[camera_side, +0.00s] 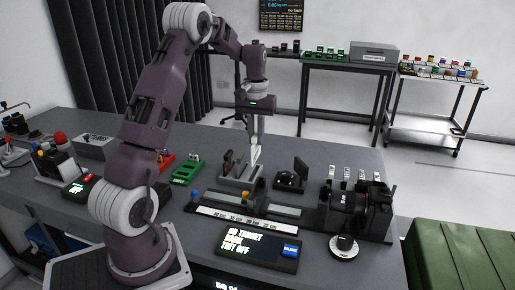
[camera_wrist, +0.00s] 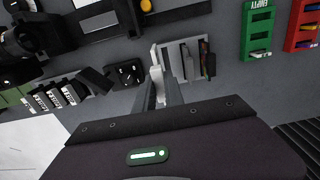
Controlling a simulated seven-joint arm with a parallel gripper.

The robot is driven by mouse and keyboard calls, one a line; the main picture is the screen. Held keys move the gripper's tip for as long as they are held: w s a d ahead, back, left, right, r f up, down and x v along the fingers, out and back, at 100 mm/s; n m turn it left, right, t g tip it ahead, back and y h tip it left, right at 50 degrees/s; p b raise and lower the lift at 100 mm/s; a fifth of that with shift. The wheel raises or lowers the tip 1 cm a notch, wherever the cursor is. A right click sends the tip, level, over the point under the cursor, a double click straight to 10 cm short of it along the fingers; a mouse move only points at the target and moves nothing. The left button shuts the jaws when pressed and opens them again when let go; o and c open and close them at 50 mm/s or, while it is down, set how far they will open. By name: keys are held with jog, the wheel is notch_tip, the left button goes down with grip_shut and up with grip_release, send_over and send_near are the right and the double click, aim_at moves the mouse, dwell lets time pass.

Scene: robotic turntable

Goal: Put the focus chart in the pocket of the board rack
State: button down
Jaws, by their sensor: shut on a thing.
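My gripper (camera_side: 257,139) points down over the bench and is shut on a thin pale card, the focus chart (camera_side: 254,154). In the wrist view the gripper (camera_wrist: 160,84) shows the chart (camera_wrist: 155,57) edge-on between its fingers, so its printed face cannot be read. The grey board rack (camera_side: 240,181) stands on the bench just below. It also shows in the wrist view (camera_wrist: 172,65), right beside the chart, with several dark boards (camera_wrist: 201,58) upright in its right part. The chart is at the rack's left side in that view; whether its lower edge is inside a pocket cannot be told.
A black stand (camera_side: 290,179) is close to the rack's right. A rail with a ruler (camera_side: 240,219) and a display box (camera_side: 248,245) lie in front. A green tray (camera_side: 186,171) is to the left. The bench behind the rack is clear.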

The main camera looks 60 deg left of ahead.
aim_at(254, 148)
jog(key=a, duration=0.3)
jog(key=shift+w+f, duration=0.25)
jog(key=shift+w, duration=0.15)
jog(key=shift+d+f, duration=0.1)
jog(key=shift+f, duration=2.8)
jog(key=shift+f, duration=1.7)
jog(key=c, duration=1.3)
grip_release()
jog(key=shift+c, duration=0.2)
notch_tip(254, 148, up, 7)
jog(key=shift+r, duration=0.1)
